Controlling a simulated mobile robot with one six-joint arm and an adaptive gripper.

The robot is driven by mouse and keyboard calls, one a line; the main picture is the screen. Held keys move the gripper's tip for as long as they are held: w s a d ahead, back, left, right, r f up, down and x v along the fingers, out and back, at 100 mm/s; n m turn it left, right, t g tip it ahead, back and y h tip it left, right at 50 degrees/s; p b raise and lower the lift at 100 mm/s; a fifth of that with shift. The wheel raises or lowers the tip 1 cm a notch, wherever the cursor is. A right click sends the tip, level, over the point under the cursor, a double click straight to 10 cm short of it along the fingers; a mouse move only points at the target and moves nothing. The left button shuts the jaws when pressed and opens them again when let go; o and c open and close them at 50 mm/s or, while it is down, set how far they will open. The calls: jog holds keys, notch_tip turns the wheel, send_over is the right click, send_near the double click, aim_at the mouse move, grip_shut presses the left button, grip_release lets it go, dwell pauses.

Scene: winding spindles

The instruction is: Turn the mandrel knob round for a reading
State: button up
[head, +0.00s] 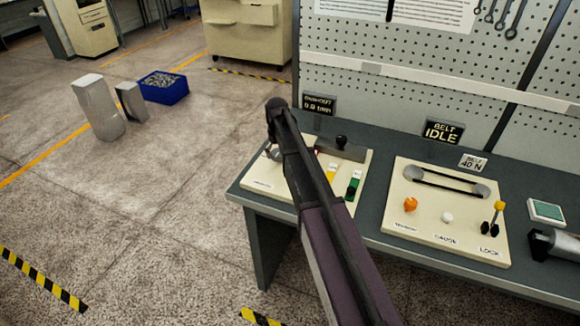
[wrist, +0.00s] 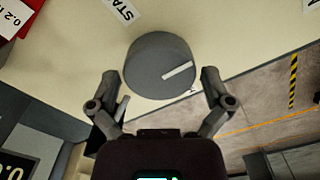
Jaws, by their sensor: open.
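The grey round mandrel knob (wrist: 152,62) is in the upper middle of the wrist view, with a white pointer line running from near its centre toward the right. My gripper (wrist: 160,76) is open, one finger on each side of the knob's lower half, with gaps showing between the fingers and the knob. It holds nothing. In the head view my arm covers much of the cream panel (head: 262,185) at the bench's left end, and I cannot make out the knob clearly there. A dark runout display (head: 319,104) behind that panel appears to read 0.0.
The same panel carries a yellow and a green slider (head: 353,187) and a dark lever knob (head: 341,141). To the right is a belt panel (head: 420,222) with an orange knob (head: 410,204) and a yellow-tipped lock lever (head: 499,208). A pegboard (head: 420,60) stands behind.

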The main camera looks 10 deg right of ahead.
jog(key=m, duration=0.6)
jog(key=shift+d+m, duration=0.1)
jog(key=shift+m, duration=0.2)
jog(key=m, duration=0.5)
jog(key=shift+d+m, duration=0.1)
jog(key=shift+m, duration=0.3)
jog(key=m, duration=0.5)
jog(key=shift+s+m, duration=0.1)
jog(key=shift+m, duration=0.3)
jog(key=m, duration=0.6)
jog(key=shift+s, duration=0.1)
jog(key=shift+r+m+p, duration=0.3)
jog(key=shift+r+p, duration=0.1)
jog(key=shift+r, duration=0.05)
notch_tip(320, 180, up, 13)
jog(key=p, duration=1.3)
jog(key=s+f+n+b, duration=0.3)
jog(key=s+n, duration=0.3)
jog(key=s, duration=0.2)
jog(key=s+f+n+b, duration=0.3)
jog(key=s+n, duration=0.2)
jog(key=s, duration=0.3)
jog(key=shift+s+n, duration=0.3)
jog(key=shift+n, duration=0.1)
